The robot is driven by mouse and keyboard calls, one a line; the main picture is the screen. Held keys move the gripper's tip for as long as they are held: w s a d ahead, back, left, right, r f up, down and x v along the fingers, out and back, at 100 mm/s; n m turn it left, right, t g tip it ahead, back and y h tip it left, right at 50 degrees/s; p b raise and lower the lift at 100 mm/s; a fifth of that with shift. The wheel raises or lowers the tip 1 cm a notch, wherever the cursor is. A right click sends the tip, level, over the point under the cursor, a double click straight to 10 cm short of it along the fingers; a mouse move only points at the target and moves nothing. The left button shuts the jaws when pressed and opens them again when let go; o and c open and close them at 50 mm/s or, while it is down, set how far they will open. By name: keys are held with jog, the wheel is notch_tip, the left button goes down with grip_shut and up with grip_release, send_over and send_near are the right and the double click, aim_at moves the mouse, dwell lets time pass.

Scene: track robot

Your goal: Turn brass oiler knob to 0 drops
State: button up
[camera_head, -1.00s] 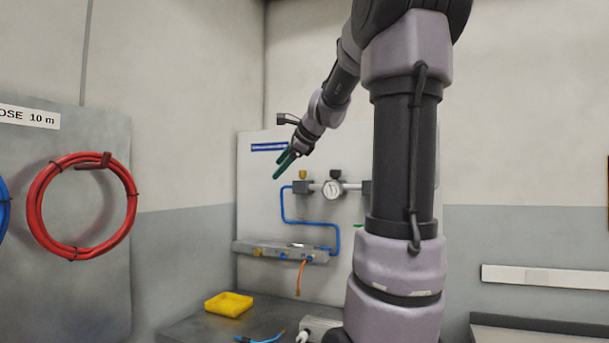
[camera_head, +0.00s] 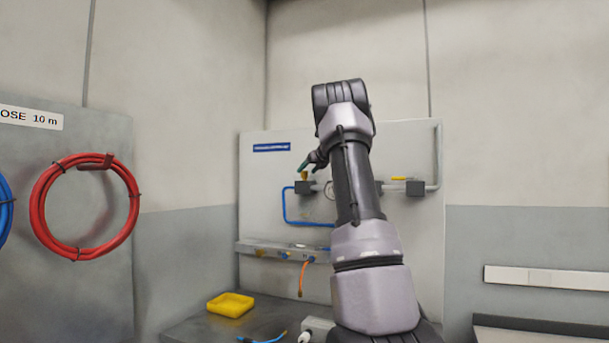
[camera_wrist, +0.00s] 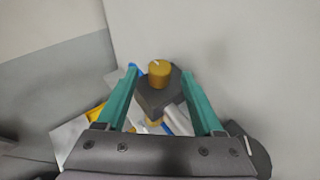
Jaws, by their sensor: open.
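The brass oiler knob (camera_wrist: 159,72) sits on top of a dark block (camera_wrist: 157,95) in the wrist view, with a pale mark on its top near the rim. In the head view the brass knob (camera_head: 304,176) stands on the dark block at the left of the panel's pipe. My gripper (camera_wrist: 160,100) has two green fingers, apart, with the knob between their lines and a little beyond the tips. In the head view my gripper (camera_head: 303,166) is small and close beside the knob's top. Whether a finger touches it cannot be told.
A blue hose (camera_head: 286,207) runs below the block to a grey manifold (camera_head: 275,249). A yellow tray (camera_head: 230,304) lies on the bench. A red hose coil (camera_head: 42,210) hangs left. Wall above the panel is clear.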

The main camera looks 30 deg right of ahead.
aim_at(305, 172)
jog(key=shift+x, duration=2)
grip_shut()
jog(key=shift+d+n+y, duration=0.2)
jog(key=shift+n+y, duration=0.5)
jog(key=shift+y, duration=0.1)
jog(key=shift+a+n+g+y, duration=0.2)
jog(key=shift+n+g+y, duration=0.3)
jog(key=shift+n+y, duration=1.2)
grip_release()
jog(key=shift+s, duration=0.1)
